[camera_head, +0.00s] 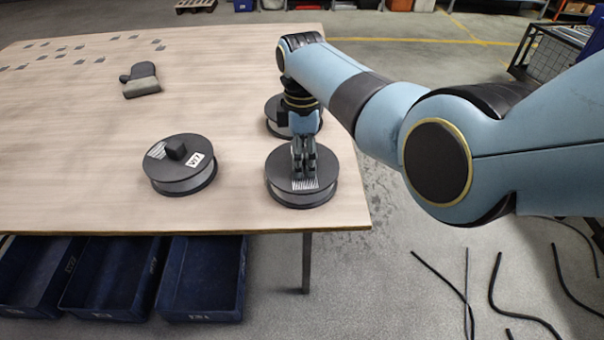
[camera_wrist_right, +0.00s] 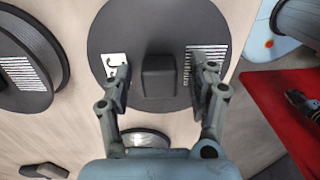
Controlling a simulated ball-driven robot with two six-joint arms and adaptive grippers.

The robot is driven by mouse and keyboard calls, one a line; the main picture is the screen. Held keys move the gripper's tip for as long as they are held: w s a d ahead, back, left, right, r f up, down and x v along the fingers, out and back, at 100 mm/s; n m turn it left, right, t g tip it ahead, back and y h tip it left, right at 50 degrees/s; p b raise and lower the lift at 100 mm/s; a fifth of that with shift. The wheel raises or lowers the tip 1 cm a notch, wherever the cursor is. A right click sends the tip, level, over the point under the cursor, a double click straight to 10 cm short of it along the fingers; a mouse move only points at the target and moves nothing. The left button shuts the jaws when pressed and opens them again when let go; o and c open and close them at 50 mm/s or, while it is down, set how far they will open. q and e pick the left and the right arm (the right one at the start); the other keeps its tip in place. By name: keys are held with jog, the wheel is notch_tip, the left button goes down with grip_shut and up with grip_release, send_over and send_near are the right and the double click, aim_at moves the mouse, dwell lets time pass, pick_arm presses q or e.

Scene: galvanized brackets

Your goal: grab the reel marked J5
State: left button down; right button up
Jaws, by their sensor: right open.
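A dark round reel (camera_head: 318,187) lies flat near the table's front right corner. My right gripper (camera_head: 304,174) points straight down over its middle. In the right wrist view the same reel (camera_wrist_right: 160,30) has a square black knob (camera_wrist_right: 158,76) at its centre. My open right fingers (camera_wrist_right: 162,70) stand either side of this knob, with gaps showing. The reel's white label (camera_wrist_right: 115,62) is partly behind one finger; its full marking cannot be read. A second reel (camera_head: 181,182) with a knob and a label lies to the left. A third reel (camera_head: 272,128) lies behind, partly hidden by my arm.
A grey glove-like object (camera_head: 141,80) lies farther back on the table (camera_head: 90,140). Several small flat pieces lie at the far left. Blue bins (camera_head: 205,275) stand below the front edge. Black hoses (camera_head: 500,290) lie on the floor at right.

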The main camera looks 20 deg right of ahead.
jog(key=shift+c, duration=0.2)
grip_shut()
jog(key=shift+r, duration=0.2)
